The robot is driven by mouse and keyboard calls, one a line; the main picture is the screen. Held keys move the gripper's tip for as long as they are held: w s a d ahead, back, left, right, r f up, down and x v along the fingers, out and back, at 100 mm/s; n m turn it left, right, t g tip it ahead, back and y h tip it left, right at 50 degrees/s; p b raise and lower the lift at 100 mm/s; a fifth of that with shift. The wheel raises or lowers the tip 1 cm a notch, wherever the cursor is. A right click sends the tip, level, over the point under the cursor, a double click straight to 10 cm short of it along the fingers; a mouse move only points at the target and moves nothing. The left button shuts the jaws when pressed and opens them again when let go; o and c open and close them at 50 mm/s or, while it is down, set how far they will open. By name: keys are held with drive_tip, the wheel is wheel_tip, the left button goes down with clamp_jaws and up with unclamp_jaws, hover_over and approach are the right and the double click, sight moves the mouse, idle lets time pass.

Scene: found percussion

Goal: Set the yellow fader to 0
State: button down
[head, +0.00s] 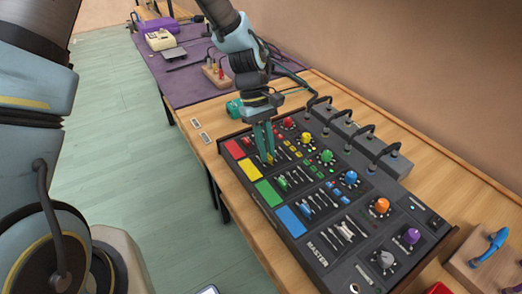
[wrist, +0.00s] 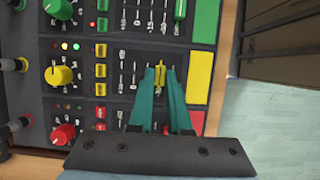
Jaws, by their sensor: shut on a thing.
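The mixer panel (head: 330,240) lies on the wooden table with colored channel strips. My gripper (head: 266,157) reaches down onto the yellow channel, beside the yellow label (head: 249,172). In the wrist view my gripper (wrist: 161,72) has its two teal fingers closed around the yellow fader (wrist: 160,76), a small yellow cap in its slot. The fingers hide part of the cap and the scale beside it, so I cannot read its setting. The yellow knob (wrist: 58,75) is on the same channel.
The red label (head: 234,149), green label (head: 268,193) and blue label (head: 291,221) mark neighboring channels. Knobs line the panel's far side, with grey boxes and cables (head: 360,135) behind. A purple mat (head: 190,88) lies at the back. A wooden block with a blue handle (head: 490,245) is at right.

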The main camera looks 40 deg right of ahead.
sight(281, 157)
drive_tip(key=d, duration=0.3)
drive_tip(key=shift+d, duration=0.25)
drive_tip(key=c, duration=0.9)
unclamp_jaws()
drive_tip(key=shift+s, duration=0.1)
drive_tip(key=shift+o, duration=0.2)
drive_tip(key=b+v, duration=0.2)
drive_tip(key=v, duration=0.9)
